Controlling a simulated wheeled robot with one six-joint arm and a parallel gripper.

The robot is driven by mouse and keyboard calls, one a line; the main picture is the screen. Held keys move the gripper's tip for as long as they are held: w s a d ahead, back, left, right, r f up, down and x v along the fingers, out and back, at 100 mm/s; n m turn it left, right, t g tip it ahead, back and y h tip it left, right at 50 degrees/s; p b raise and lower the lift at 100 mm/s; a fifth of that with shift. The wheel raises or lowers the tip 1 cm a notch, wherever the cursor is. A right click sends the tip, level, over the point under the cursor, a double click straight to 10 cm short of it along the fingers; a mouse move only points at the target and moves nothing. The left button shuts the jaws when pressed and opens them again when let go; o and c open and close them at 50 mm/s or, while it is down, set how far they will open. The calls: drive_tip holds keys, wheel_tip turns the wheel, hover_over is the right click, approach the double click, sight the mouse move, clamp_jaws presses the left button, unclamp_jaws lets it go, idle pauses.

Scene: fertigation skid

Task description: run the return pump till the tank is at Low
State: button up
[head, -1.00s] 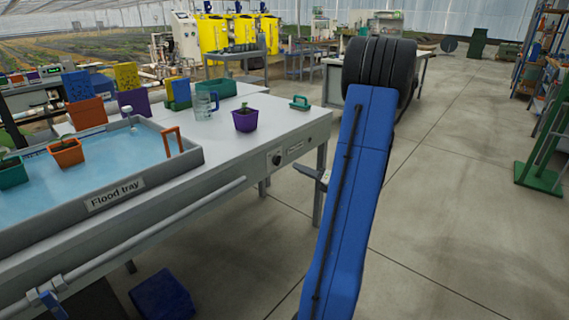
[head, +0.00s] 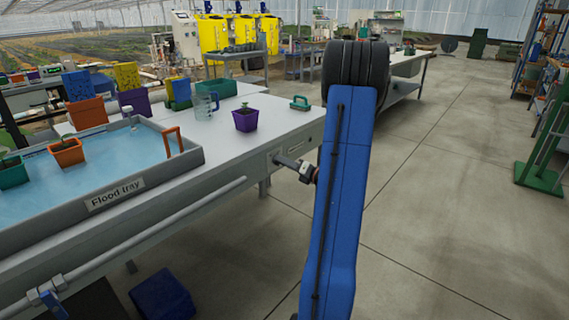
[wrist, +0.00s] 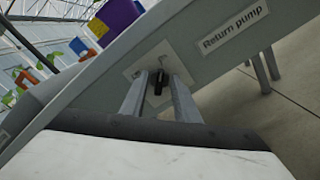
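The return pump's black knob (wrist: 158,84) sits on a pale plate on the bench's end panel, beside the label "Return pump" (wrist: 233,38) in the wrist view. My gripper (wrist: 161,76) points at the plate with one finger on each side of the knob. The fingers are apart; I cannot tell if they touch the knob. In the head view my gripper (head: 281,160) is at the bench panel and hides the knob. The flood tray (head: 115,200) holds blue water. No tank level mark or "Low" sign is readable.
On the bench (head: 225,150) stand a purple pot (head: 245,121) with a seedling, a clear jug (head: 204,106) and a green-handled item (head: 299,103). A pipe (head: 165,230) runs along the bench front. A blue box (head: 162,296) lies on the floor.

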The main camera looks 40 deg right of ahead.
clamp_jaws()
drive_tip(key=n, duration=1.7)
drive_tip(key=shift+a+n, duration=0.3)
drive_tip(key=shift+a, duration=0.1)
idle(0.3)
unclamp_jaws()
